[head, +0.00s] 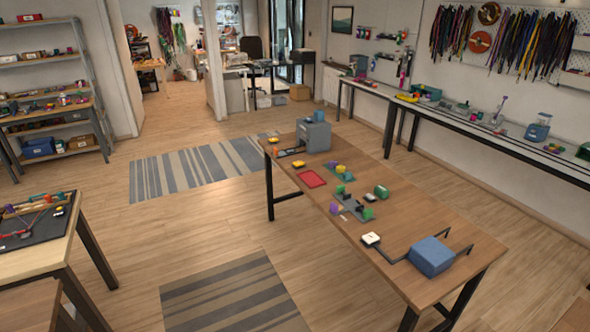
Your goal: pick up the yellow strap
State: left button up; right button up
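I cannot clearly make out a yellow strap in the head view. A small long yellow thing (407,97) lies on the long bench by the right wall, but it is too small to tell what it is. A small yellow piece (340,169) and a yellow-topped dark piece (299,165) are on the middle table. Neither of my grippers is in view.
The long wooden table (440,217) holds a blue-grey block (432,256), a grey machine (314,131) and a red tray (310,178). A work table with a dark mat (30,236) stands at left. Wooden floor and striped rugs (228,295) lie open between.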

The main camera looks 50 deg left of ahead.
aim_at(340, 168)
jog(key=u, duration=1.2)
